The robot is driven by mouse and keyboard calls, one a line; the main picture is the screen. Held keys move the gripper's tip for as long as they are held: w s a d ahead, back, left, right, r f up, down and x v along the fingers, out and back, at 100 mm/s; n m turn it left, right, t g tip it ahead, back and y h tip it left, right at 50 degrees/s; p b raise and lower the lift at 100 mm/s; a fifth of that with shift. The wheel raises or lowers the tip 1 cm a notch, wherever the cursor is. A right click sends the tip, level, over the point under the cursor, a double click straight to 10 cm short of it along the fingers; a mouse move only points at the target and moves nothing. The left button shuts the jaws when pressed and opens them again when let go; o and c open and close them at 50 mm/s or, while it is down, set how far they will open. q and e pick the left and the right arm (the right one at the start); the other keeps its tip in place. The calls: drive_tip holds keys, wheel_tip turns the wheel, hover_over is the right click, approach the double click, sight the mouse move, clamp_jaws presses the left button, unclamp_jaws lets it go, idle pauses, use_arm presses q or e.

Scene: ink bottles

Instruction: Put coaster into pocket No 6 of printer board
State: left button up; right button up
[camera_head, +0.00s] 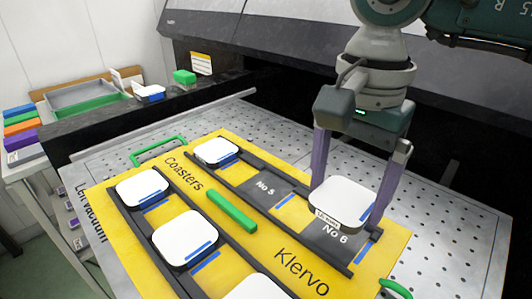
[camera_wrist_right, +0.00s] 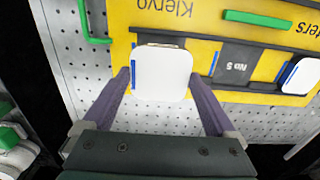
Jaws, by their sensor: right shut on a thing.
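My right gripper (camera_head: 346,205) is shut on a white rounded-square coaster (camera_head: 343,197), with one finger at each side. The coaster is over the dark pocket No 6 (camera_head: 337,238) of the yellow printer board (camera_head: 310,268). The pocket's label shows at the coaster's near edge; most of the pocket is hidden. In the right wrist view the coaster (camera_wrist_right: 160,76) sits between the fingertips, with a blue strip along its left edge. I cannot tell whether it touches the pocket floor. My left gripper is not in view.
Pocket No 5 (camera_head: 262,186) is empty. Several other white coasters sit on the board, one (camera_head: 217,151) beyond pocket No 5. A green bar (camera_head: 231,211) lies mid-board. Dark rails border the pockets. The perforated metal bed (camera_head: 440,215) is clear at the right.

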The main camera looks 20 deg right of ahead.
sight(335, 234)
wheel_tip(335, 234, down, 6)
drive_tip(key=shift+r, duration=0.25)
drive_tip(key=shift+f+b, duration=0.2)
drive_tip(key=shift+b, duration=0.25)
drive_tip(key=o, duration=1.2)
drive_tip(key=shift+r, duration=0.1)
drive_tip(key=shift+r, duration=0.1)
